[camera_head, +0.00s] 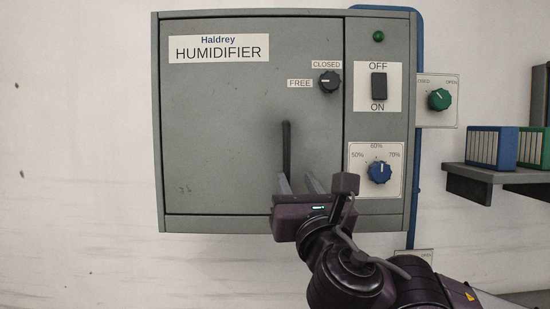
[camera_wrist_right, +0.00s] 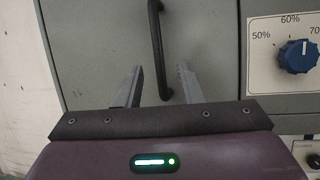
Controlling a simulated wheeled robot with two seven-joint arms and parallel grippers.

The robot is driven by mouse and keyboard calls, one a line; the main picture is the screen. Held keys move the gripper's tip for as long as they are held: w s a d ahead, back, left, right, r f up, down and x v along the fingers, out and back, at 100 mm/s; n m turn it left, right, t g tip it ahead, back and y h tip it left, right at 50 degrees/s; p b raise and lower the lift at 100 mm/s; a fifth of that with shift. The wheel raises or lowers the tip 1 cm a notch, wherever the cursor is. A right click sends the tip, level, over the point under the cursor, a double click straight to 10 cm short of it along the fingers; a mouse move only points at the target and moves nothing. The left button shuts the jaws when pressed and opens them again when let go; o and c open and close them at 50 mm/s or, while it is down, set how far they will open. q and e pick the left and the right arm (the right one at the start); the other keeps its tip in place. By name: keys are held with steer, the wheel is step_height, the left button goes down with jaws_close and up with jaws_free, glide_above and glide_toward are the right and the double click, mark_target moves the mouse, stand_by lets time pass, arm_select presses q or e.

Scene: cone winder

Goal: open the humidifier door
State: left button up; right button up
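The grey humidifier door (camera_head: 230,130) is shut flush in its cabinet, with a label at its top left. A dark upright bar handle (camera_head: 286,148) stands on the door's lower right part; it also shows in the right wrist view (camera_wrist_right: 157,45). A black latch knob (camera_head: 329,81) with the words CLOSED and FREE sits at the door's upper right. My right gripper (camera_head: 298,184) is open at the handle's lower end. In the right wrist view its two fingers (camera_wrist_right: 158,88) are apart, with the handle's lower end between them and nothing gripped. My left gripper is not in view.
Right of the door are a black OFF/ON switch (camera_head: 379,87), a green lamp (camera_head: 378,37) and a blue percent knob (camera_head: 379,172). A green knob (camera_head: 439,99) is on the wall plate. The wall at left is clear.

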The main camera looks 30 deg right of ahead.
mark_target(287, 161)
steer(key=shift+n, duration=0.3)
steer(key=x, duration=0.7)
steer(key=shift+w+r, duration=0.25)
steer(key=shift+r, duration=0.3)
steer(key=shift+c, duration=0.4)
jaws_close()
